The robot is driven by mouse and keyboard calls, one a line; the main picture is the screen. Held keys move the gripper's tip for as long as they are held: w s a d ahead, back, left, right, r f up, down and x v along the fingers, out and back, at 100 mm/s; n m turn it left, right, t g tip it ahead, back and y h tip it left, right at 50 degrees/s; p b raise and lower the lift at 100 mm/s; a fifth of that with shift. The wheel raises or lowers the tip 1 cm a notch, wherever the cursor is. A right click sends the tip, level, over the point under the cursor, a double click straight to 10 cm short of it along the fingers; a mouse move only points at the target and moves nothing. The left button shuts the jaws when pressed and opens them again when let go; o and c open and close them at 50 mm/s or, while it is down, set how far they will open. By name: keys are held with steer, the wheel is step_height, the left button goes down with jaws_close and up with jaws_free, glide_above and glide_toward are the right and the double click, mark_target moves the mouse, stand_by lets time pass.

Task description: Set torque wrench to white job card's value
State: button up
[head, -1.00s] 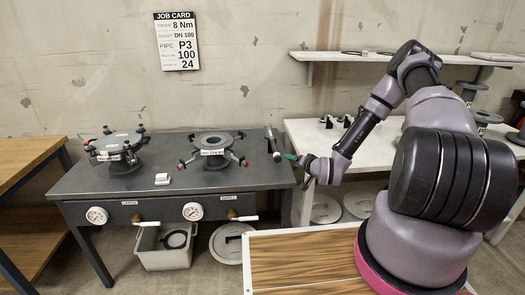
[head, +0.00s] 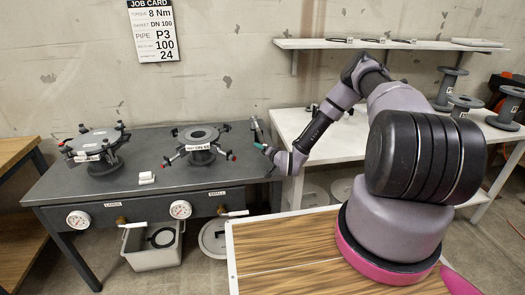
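The white job card (head: 153,30) hangs on the wall above the bench; its top line reads torque 8 Nm. A slim grey tool (head: 255,130), possibly the torque wrench, stands at the right end of the dark workbench (head: 150,190). I cannot read any setting on it. My gripper (head: 263,148) is beside the tool's lower part, with a small teal piece at its tip. The fingers are too small to tell open from shut, and I cannot tell if they touch the tool.
Two flange fixtures with clamp arms, the left one (head: 93,148) and the right one (head: 200,143), stand on the bench. Pressure gauges (head: 180,209) are on the bench front. A white table (head: 330,145) stands to the right. A grey bin (head: 152,247) is below.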

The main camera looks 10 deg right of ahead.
steer(key=shift+w+a+f, duration=0.1)
steer(key=shift+w, duration=0.2)
jaws_close()
steer(key=n+h, duration=0.2)
steer(key=n, duration=0.2)
steer(key=shift+g, duration=0.3)
steer(key=n+h, duration=0.1)
steer(key=n, duration=0.1)
steer(key=d+n+h, duration=0.1)
steer(key=n+h, duration=0.1)
steer(key=shift+f, duration=0.1)
stand_by(0.4)
stand_by(0.4)
